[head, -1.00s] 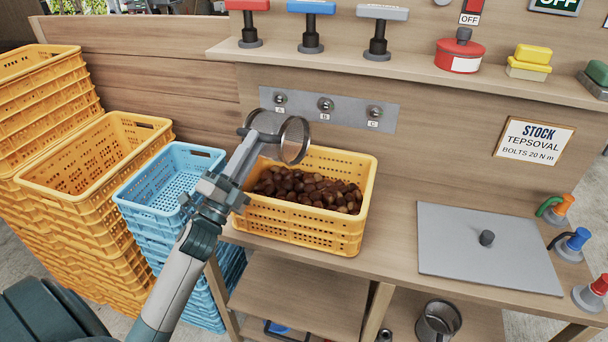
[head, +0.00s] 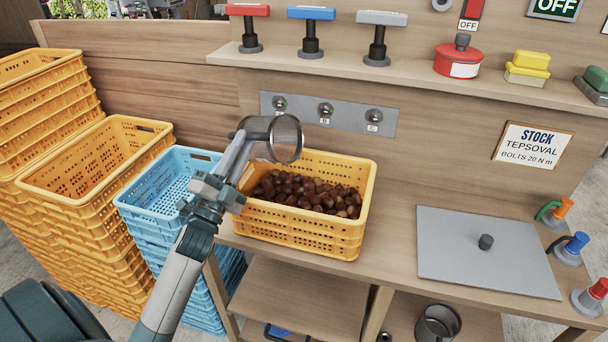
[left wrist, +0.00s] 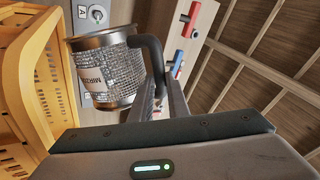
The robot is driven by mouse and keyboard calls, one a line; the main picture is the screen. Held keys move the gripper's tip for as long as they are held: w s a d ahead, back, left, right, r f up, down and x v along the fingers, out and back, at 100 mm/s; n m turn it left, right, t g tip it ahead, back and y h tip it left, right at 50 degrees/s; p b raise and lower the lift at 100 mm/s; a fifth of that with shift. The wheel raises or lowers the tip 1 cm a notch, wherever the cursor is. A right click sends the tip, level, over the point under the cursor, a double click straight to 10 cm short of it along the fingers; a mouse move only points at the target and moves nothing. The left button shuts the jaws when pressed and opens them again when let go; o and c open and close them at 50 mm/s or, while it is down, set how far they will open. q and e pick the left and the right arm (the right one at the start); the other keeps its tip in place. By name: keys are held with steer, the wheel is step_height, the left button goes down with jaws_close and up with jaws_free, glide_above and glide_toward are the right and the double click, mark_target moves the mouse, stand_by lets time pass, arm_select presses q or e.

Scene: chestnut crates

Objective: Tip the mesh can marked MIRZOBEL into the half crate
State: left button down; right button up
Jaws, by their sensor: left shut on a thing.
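The mesh can marked MIRZOBEL (head: 284,139) is lying over roughly onto its side above the back left of the half crate. In the left wrist view, the can (left wrist: 110,75) shows part of its label, "MIR…", and its dark handle. My left gripper (head: 240,143) is shut on that handle; its fingers (left wrist: 170,95) also show in the left wrist view. The can's inside cannot be made out. The yellow half crate (head: 300,236) stands on the bench and holds a heap of brown chestnuts (head: 308,192). My right gripper is not in view.
Stacks of yellow crates (head: 75,205) and blue crates (head: 150,215) stand left of the bench. A panel with knobs (head: 350,115) is behind the half crate. A grey plate with a knob (head: 480,265) lies to the right. A metal can (head: 437,325) stands on the lower shelf.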

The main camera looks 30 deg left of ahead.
mark_target(233, 138)
arm_select(q)
steer(key=a+n+g+y+p, duration=0.1)
steer(key=n+y+p, duration=0.1)
steer(key=n, duration=0.1)
steer(key=a+n+g+y+p, duration=0.1)
steer(key=n+p, duration=0.2)
steer(key=a+n+g+y+p, duration=0.1)
steer(key=n+y+p, duration=0.1)
steer(key=n, duration=0.2)
steer(key=shift+w+a+f+y, duration=0.1)
steer(key=shift+a+f+y, duration=0.1)
steer(key=shift+y, duration=0.1)
steer(key=shift+w+a+f+n+g+p, duration=0.1)
steer(key=shift+a+f+n+g+p, duration=0.1)
steer(key=shift+a+n+g+p, duration=0.9)
steer(key=shift+a+f+n+g+p, duration=0.3)
steer(key=shift+a+n+p, duration=0.5)
steer(key=shift+n+p, duration=0.8)
steer(key=shift+w+a+f+n+g+p, duration=0.1)
steer(key=shift+a+n+g+p, duration=0.8)
steer(key=shift+n+p, duration=0.45)
steer(key=shift+s+f, duration=0.1)
